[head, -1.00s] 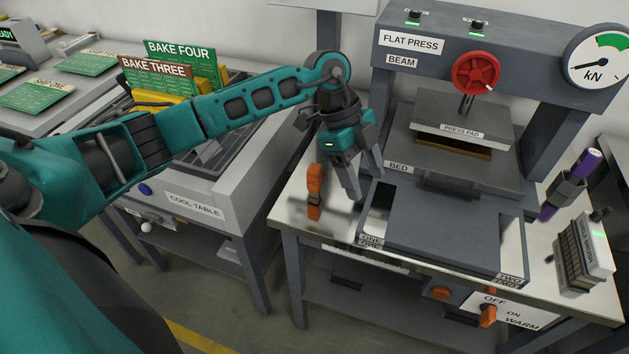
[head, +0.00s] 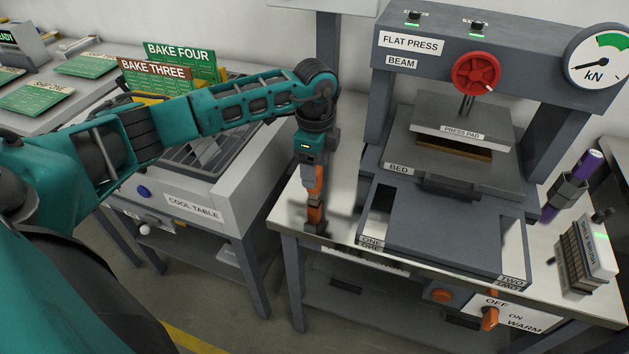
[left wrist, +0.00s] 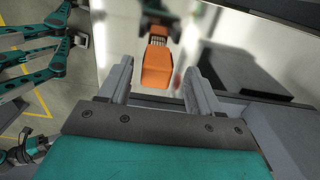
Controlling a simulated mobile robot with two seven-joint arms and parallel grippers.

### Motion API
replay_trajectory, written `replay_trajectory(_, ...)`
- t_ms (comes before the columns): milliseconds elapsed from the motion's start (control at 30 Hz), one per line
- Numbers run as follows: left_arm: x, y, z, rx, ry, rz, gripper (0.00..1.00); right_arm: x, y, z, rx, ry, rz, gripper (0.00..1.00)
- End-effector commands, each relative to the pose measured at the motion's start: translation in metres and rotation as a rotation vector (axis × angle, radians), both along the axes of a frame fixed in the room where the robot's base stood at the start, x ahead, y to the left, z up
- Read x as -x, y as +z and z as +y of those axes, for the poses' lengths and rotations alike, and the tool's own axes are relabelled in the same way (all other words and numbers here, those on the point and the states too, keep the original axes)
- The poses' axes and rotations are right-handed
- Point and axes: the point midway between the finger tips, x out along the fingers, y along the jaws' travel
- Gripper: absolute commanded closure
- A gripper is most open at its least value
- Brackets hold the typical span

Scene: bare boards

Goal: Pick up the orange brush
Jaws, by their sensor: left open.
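The orange brush (head: 319,178) stands upright near the left end of the shiny steel bench. Its orange handle is on top and its bristles are below, with its reflection in the bench top. My left gripper (head: 313,176) points down over the brush, seen edge-on, and partly hides the handle. In the left wrist view the brush handle (left wrist: 157,66) lies between the two spread fingers of my left gripper (left wrist: 157,72), with a gap on either side. My right gripper is in neither view.
The flat press (head: 440,232) stands close to the right of the brush. The cool table (head: 205,203) with board racks is to the left, across a gap. A purple-ended tool (head: 590,164) and a slotted box (head: 586,255) stand at the bench's right.

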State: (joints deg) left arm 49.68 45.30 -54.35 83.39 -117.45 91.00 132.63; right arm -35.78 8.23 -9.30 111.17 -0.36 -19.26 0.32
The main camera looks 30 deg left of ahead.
Motion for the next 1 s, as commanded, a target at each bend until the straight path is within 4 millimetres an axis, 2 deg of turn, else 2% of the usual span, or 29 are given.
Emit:
replay_trajectory(100, 0.005, -0.021, -0.002, -0.001, 0.000, 0.005, 0.36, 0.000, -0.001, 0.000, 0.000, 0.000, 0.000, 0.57)
replay_trajectory(200, 0.004, -0.032, -0.002, 0.000, 0.000, 0.002, 0.36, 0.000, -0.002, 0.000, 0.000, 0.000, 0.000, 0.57)
replay_trajectory(500, 0.004, -0.037, -0.002, 0.001, -0.001, 0.001, 0.36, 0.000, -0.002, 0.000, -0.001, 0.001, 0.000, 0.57)
replay_trajectory(1000, 0.004, -0.037, -0.002, 0.000, -0.001, 0.001, 0.83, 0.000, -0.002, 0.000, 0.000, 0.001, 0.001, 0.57)
